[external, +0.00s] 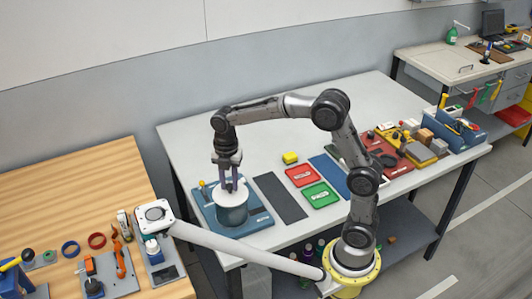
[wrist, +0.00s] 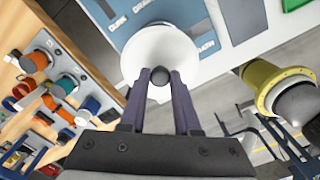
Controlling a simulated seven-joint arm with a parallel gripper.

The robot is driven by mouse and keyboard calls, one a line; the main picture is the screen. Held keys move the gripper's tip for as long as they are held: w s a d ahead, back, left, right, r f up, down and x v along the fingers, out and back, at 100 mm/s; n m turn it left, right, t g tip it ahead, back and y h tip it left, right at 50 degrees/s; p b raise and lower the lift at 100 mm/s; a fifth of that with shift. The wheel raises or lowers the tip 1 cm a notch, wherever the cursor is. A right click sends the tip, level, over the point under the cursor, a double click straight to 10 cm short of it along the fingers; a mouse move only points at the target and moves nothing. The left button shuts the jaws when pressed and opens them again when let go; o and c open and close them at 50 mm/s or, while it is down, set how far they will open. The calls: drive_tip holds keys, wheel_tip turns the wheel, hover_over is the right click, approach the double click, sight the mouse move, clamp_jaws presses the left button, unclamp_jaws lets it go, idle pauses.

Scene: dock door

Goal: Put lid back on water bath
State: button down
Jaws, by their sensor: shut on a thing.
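The water bath (external: 232,212) is a grey-blue round vessel standing on a blue mat (external: 258,219) at the left end of the grey table. The white lid (external: 217,196) is at the top of the vessel, and I cannot tell if it is fully seated. In the wrist view the lid (wrist: 157,45) is a white disc with a dark round knob (wrist: 158,78). My gripper (external: 229,186) points down over the vessel. In the wrist view its purple fingers (wrist: 159,76) are shut on the knob. The lid hides the inside of the vessel.
A wooden bench (external: 70,205) with tools stands left. The table's back is clear.

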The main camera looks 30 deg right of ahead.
drive_tip(key=shift+c, duration=0.3)
unclamp_jaws()
idle(0.3)
drive_tip(key=shift+r, duration=3.55)
clamp_jaws()
drive_tip(key=shift+f, duration=0.15)
